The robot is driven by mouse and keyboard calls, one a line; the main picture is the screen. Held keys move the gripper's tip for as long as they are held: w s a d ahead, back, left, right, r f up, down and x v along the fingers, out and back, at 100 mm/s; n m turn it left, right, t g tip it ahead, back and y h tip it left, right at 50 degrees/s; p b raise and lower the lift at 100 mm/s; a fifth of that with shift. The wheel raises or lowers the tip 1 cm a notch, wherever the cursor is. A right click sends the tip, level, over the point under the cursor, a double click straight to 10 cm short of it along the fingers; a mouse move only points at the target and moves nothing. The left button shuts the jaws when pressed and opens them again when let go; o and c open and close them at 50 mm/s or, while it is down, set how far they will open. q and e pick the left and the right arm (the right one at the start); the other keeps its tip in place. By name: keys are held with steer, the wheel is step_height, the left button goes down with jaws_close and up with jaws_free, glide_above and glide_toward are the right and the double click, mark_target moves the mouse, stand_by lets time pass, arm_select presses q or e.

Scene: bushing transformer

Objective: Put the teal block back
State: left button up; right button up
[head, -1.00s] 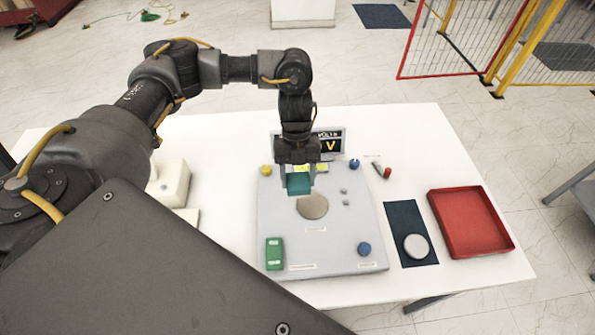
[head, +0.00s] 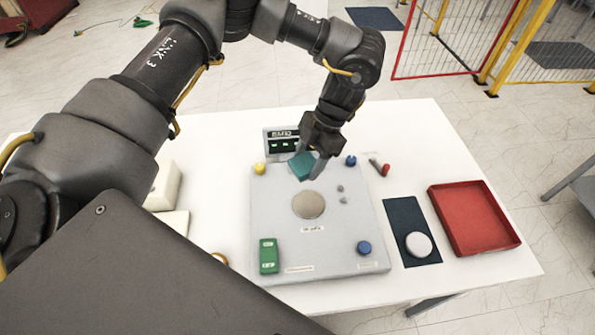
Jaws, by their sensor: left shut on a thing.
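The teal block (head: 301,165) is held in my left gripper (head: 306,164), above the back part of the grey board (head: 277,225). The block is tilted and sits behind the round tan disc (head: 308,204) on the board. The gripper is shut on it. I cannot tell whether the block touches the board. My right gripper is not in view.
The board also bears a green block (head: 268,256), blue knobs (head: 364,248) and a yellow knob (head: 259,168). A small display (head: 283,141) stands behind it. To the right are a dark mat (head: 404,217) with a white disc (head: 418,244) and an empty red tray (head: 496,240).

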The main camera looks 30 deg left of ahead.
mark_target(305, 162)
arm_select(q)
steer(key=m+t+b, duration=0.1)
steer(key=m, duration=0.3)
steer(key=r+m+t+y+b, duration=0.1)
steer(key=m, duration=0.2)
steer(key=r+m+t+y+b, duration=0.1)
steer(key=m+t, duration=0.1)
steer(key=m, duration=0.2)
steer(key=shift+w+d+r+m, duration=0.15)
steer(key=shift+d+m, duration=0.15)
steer(key=shift+d, duration=0.1)
steer(key=m+t+b, duration=0.1)
steer(key=m, duration=0.2)
steer(key=r+m+t+b, duration=0.1)
steer(key=m, duration=0.2)
steer(key=r+m+t+h+b, duration=0.1)
steer(key=m, duration=0.2)
steer(key=shift+a, duration=0.3)
steer(key=m, duration=0.1)
steer(key=m+h+b, duration=0.1)
steer(key=m, duration=0.1)
steer(key=r+m+t, duration=0.1)
steer(key=shift+s+a+r+m+h, duration=0.1)
steer(key=shift+s+a+m+h, duration=0.2)
steer(key=shift+m+h, duration=0.1)
steer(key=shift+r+m, duration=0.2)
steer(key=shift+m, duration=0.3)
steer(key=shift+s, duration=0.1)
